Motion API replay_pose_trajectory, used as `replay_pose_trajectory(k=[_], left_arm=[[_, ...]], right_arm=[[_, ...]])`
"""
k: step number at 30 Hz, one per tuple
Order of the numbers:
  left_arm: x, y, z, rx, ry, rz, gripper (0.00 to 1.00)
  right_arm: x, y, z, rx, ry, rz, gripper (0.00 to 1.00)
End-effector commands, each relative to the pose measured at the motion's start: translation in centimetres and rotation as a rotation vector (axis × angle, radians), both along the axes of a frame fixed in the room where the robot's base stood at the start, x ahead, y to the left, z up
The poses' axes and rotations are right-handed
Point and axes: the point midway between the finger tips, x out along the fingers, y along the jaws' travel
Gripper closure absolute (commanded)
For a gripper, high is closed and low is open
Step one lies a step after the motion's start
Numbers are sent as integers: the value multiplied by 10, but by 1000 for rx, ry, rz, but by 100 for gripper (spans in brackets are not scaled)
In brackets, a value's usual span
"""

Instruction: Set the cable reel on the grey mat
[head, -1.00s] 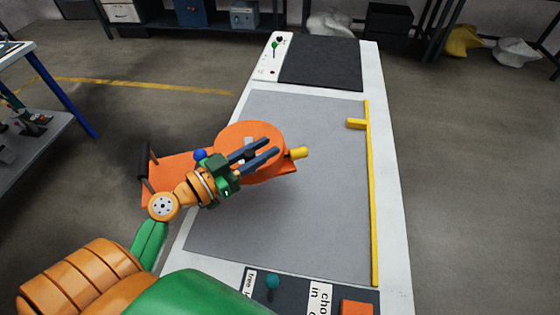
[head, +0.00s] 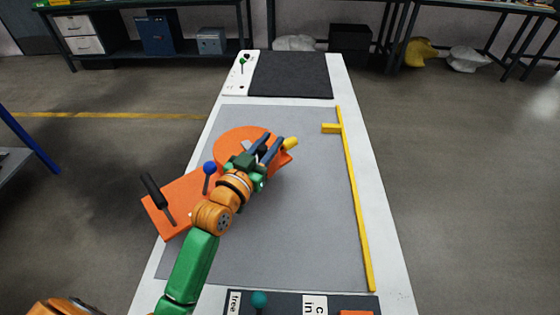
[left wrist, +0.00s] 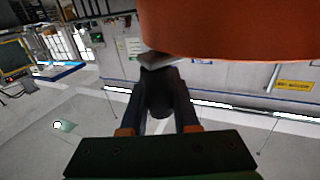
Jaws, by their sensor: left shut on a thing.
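The cable reel is an orange piece with a round disc (head: 238,140) and a flat plate (head: 180,203). It carries a black handle (head: 157,195), a blue knob (head: 209,168) and a yellow end (head: 290,143). The grey mat (head: 305,220) covers the table's middle. My left gripper (head: 272,146) is shut on a part of the reel over the mat; the arm hides the grip. In the left wrist view, a dark part (left wrist: 160,95) lies between the fingers, below the orange body (left wrist: 225,30). The reel's plate overhangs the table's left edge. My right gripper is not in view.
A dark mat (head: 292,74) and a white panel (head: 240,75) with a green lever lie at the far end. A dark labelled panel (head: 280,304) is at the near end.

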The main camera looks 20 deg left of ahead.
Motion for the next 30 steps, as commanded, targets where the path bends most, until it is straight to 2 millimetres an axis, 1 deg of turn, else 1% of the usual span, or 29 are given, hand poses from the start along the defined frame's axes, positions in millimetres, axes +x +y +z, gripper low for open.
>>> replay_pose_trajectory(k=[1, 3, 8, 9, 13, 15, 20, 21, 24, 30], left_arm=[[7, -6, -14, -2, -1, -1, 100], [14, -13, -25, -1, -4, 0, 100], [23, -21, -39, -1, -5, 0, 100], [27, -24, -46, 1, -3, 0, 100], [25, -23, -69, 3, -1, 0, 100], [25, -22, -72, 4, -3, 1, 100], [25, -22, -73, 3, -2, 1, 100], [25, -22, -75, 0, 4, 0, 66], [25, -22, -74, -1, 3, 0, 41], [25, -22, -74, -1, 2, 0, 41]], right_arm=[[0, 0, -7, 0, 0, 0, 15], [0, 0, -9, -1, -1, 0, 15], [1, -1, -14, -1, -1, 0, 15], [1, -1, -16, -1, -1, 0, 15], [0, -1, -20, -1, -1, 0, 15], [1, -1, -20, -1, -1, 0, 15], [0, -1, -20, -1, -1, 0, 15], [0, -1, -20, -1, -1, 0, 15], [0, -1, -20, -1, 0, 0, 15], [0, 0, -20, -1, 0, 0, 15]])
